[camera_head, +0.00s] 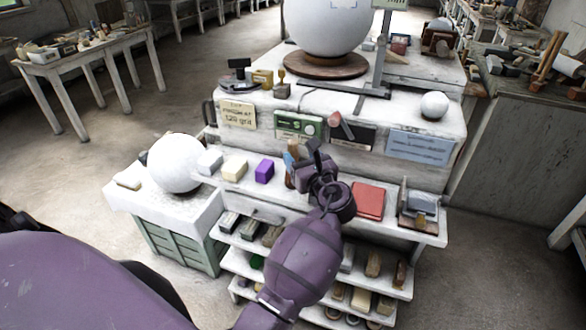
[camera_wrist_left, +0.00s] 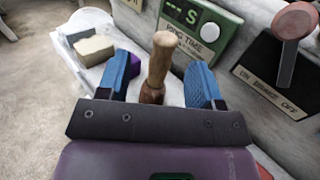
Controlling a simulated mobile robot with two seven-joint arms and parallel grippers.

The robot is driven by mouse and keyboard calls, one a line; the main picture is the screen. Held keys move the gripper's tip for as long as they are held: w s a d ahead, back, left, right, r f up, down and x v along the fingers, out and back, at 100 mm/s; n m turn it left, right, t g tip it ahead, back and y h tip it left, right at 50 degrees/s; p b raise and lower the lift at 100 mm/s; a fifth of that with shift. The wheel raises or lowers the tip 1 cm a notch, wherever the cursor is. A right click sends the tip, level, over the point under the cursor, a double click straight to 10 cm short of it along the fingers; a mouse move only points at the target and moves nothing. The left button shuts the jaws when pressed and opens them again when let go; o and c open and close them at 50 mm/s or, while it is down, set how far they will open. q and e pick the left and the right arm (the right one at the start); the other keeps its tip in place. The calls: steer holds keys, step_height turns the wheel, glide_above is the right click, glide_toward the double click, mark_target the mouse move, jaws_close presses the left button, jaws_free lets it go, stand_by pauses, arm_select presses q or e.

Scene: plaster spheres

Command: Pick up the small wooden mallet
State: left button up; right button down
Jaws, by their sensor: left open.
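The small wooden mallet shows in the left wrist view as a turned, upright brown wooden piece (camera_wrist_left: 160,62) with a paler upper end. It stands between the two blue fingers of my left gripper (camera_wrist_left: 160,72), with gaps on both sides. Its lower end is hidden behind the gripper's dark front plate. In the head view, a bit of brown wood (camera_head: 293,147) shows at my left gripper (camera_head: 300,155), above the white shelf. The gripper is open, and I see no contact with the wood. My right gripper is not in view.
A purple block (camera_head: 264,171), a cream block (camera_head: 235,168) and a white sphere (camera_head: 175,162) are to the left. A red pad (camera_head: 368,200) lies to the right. A green timer box (camera_head: 298,124) and a round-knobbed lever (camera_head: 335,118) stand behind, close to the gripper.

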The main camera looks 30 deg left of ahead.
mark_target(290, 140)
arm_select(q)
steer(key=x, duration=0.8)
steer(key=shift+w+d+f, duration=0.1)
steer(key=shift+w, duration=0.25)
steer(key=shift+c, duration=0.2)
steer(key=c, duration=0.9)
